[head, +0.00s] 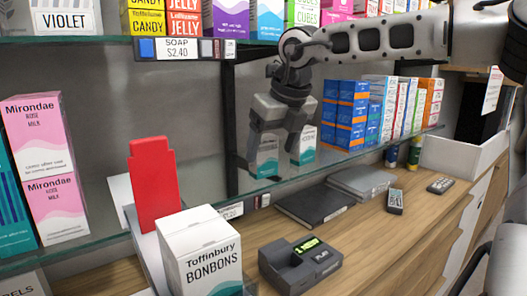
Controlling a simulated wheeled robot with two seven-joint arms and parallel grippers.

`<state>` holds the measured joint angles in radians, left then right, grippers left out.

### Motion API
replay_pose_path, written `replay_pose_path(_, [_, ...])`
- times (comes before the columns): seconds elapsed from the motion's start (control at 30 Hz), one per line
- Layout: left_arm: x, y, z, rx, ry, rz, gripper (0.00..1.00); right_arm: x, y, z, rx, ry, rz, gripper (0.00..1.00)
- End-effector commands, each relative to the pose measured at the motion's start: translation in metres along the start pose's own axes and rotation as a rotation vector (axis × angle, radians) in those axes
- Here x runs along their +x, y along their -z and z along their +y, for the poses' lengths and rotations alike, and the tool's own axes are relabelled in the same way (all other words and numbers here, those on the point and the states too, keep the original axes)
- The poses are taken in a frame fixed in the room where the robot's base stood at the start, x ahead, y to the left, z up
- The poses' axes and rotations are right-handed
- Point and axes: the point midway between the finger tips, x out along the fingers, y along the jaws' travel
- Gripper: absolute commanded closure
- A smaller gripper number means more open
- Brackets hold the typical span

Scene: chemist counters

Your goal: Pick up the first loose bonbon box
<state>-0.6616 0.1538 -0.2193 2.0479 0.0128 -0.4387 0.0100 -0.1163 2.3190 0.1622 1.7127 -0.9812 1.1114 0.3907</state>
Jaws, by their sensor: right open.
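A white box (205,262) labelled "Toffinbury BONBONS", with a teal wave at its foot, stands upright at the bottom centre of the head view. It is on or in front of a white stand beside a red shape. Two smaller white-and-teal boxes stand on the glass shelf, one at the left (265,160) and one at the right (303,150); their labels are too small to read. My right gripper (275,150) is open, points down and hangs in front of these two boxes, partly covering them. Whether it touches them I cannot tell. My left gripper is not in view.
A glass shelf (330,163) crosses the view above the wooden counter (390,240). Blue-and-orange boxes (345,115) stand right of the gripper. A payment terminal (300,265), a dark flat case (315,205) and pink boxes (45,150) are also near.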

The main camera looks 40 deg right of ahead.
Motion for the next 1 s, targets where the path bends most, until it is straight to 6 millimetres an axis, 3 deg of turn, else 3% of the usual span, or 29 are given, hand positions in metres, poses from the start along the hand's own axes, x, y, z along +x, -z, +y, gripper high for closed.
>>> replay_pose_path(0.2, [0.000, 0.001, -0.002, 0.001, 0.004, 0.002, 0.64, 0.028, -0.003, 0.000, 0.000, -0.001, 0.002, 0.25])
replay_pose_path(0.5, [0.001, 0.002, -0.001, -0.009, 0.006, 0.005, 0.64, 0.032, -0.003, 0.000, 0.001, -0.001, 0.000, 0.25])
replay_pose_path(0.67, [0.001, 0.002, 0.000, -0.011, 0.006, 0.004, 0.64, 0.032, -0.003, 0.000, 0.001, -0.001, 0.000, 0.69])
replay_pose_path(0.7, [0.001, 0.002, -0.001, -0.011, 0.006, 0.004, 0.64, 0.031, -0.003, 0.000, 0.001, -0.001, 0.000, 0.73])
replay_pose_path(1.0, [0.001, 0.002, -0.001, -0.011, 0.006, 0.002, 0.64, 0.030, -0.003, 0.000, 0.001, -0.001, -0.001, 0.73])
